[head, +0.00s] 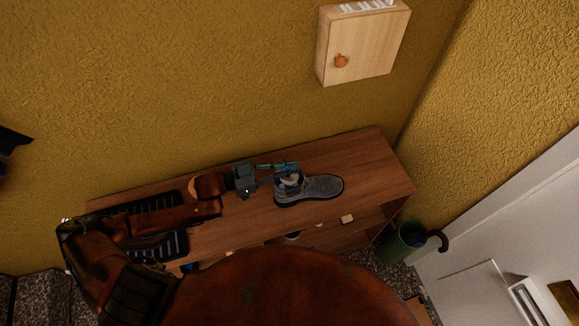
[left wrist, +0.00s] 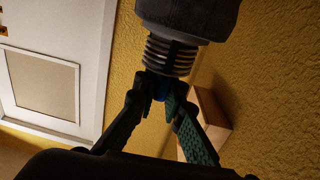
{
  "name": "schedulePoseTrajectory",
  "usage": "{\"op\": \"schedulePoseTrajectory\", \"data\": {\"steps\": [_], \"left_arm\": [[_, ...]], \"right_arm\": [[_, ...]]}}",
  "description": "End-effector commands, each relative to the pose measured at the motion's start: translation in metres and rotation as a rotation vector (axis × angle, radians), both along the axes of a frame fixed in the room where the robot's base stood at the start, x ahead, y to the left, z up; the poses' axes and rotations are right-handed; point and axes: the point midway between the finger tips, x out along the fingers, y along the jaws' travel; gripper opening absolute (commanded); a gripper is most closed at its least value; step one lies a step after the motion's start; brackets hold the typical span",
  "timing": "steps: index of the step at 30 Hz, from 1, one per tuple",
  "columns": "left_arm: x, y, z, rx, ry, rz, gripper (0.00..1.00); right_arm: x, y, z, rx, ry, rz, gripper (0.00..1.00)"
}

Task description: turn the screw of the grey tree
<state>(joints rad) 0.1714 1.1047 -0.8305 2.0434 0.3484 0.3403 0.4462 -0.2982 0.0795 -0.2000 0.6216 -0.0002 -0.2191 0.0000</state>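A grey shoe (head: 318,187) lies on the wooden cabinet top, toe to the right. Something pale grey, likely the tree, shows in its opening. My left gripper (head: 284,179) reaches in from the left at the shoe's heel end. In the left wrist view a dark grey body (left wrist: 190,18) has a ribbed, coil-like neck (left wrist: 168,57), with a small blue piece (left wrist: 161,88) at its end. The left gripper's fingertips (left wrist: 160,86) close in on both sides of the blue piece and appear to grip it, though shadow hides the exact contact. My right gripper is not in view.
The wooden cabinet top (head: 370,165) is clear right of the shoe. A wooden wall box (head: 365,45) hangs above.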

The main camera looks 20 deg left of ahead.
Motion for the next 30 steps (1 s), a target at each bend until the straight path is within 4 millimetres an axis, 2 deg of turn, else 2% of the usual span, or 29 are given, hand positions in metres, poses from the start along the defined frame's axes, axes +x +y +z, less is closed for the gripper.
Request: {"op": "schedulePoseTrajectory", "data": {"steps": [3,13,24,30], "left_arm": [[0.0,0.0,0.0,0.0,0.0,0.0,0.0],[0.0,0.0,-0.001,0.001,-0.002,-0.01,0.0],[0.003,0.0,-0.003,0.002,-0.007,-0.198,0.0],[0.001,0.0,-0.001,0.0,-0.004,-0.297,0.0]], "right_arm": [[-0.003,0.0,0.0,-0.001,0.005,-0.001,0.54],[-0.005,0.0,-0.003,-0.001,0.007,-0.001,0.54],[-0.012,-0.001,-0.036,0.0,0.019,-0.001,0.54],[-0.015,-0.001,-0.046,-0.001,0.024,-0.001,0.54]]}}
